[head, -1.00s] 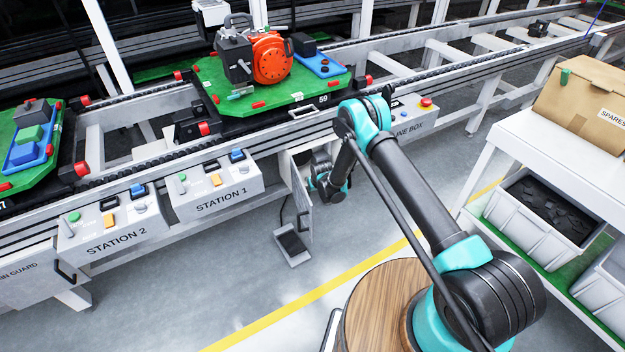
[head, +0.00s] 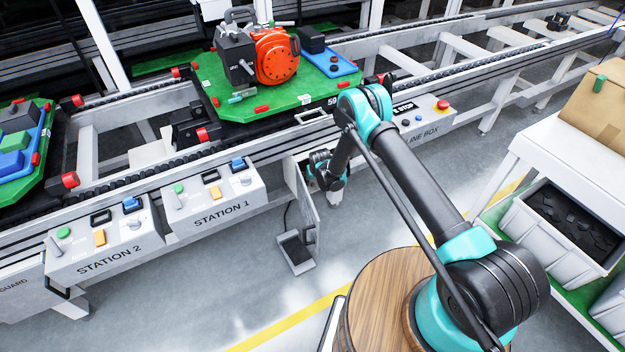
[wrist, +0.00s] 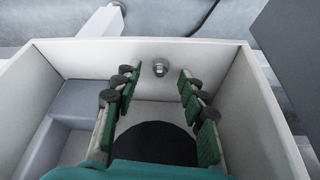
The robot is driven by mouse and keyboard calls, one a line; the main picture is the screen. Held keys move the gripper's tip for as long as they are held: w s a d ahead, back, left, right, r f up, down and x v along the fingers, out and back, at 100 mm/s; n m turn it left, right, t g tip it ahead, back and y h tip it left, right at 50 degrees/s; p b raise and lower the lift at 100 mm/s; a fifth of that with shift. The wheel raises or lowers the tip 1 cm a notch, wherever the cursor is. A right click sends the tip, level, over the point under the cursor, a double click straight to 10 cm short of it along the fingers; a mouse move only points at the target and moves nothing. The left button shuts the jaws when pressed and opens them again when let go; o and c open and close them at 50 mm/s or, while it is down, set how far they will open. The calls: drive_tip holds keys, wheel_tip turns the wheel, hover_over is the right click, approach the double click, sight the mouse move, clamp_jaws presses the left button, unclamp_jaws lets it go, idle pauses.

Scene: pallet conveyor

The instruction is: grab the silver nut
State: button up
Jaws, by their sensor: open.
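The silver nut (wrist: 160,68) is a small round metal piece with a dark centre. It sits against the far wall of a pale open-topped box (wrist: 78,60) in the wrist view. My gripper (wrist: 158,84) is open and reaches into this box. Its dark-tipped green fingers stand apart to the left and right of the nut's line, with the nut beyond the tips and not gripped. In the head view my gripper (head: 330,178) is at the open compartment below the conveyor; the nut cannot be made out there.
A grey block (wrist: 75,118) fills the box's left side, and a dark round shape (wrist: 153,143) lies on its floor. The Station 1 control box (head: 213,202) and the conveyor rail (head: 265,147) are close by.

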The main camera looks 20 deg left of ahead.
drive_tip(key=shift+w+a+f, duration=0.15)
drive_tip(key=shift+f, duration=0.45)
drive_tip(key=shift+c, duration=0.4)
clamp_jaws()
drive_tip(key=shift+r, duration=0.2)
